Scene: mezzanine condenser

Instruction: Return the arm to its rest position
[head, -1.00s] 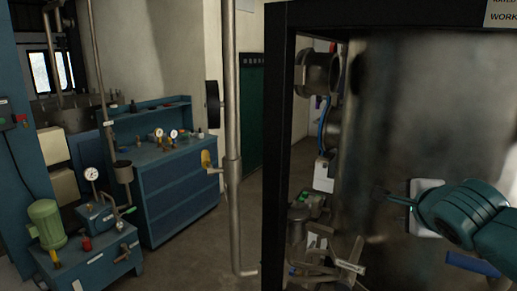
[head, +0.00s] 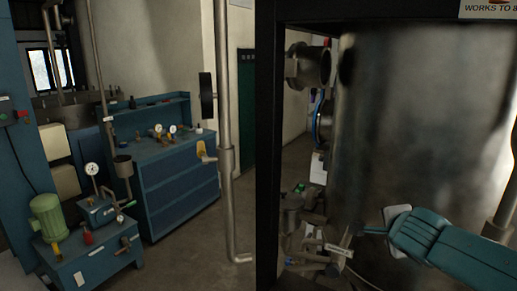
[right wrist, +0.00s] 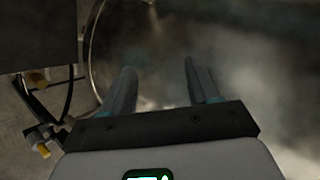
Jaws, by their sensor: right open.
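My right arm comes in from the right in the head view, and my right gripper (head: 374,231) is in front of the lower part of a large grey metal vessel (head: 420,130). In the right wrist view my right gripper (right wrist: 158,90) shows two fingers well apart with nothing between them. The curved metal surface (right wrist: 240,60) lies beyond the fingers. I cannot tell whether they touch it. My left gripper is not in view.
A black frame post (head: 268,150) stands left of the vessel, with pipes and valves (head: 310,240) behind it. A vertical pipe (head: 226,120) stands further left. A blue workbench (head: 175,185) and a pump unit with a green motor (head: 47,218) are at the left. Floor shows between.

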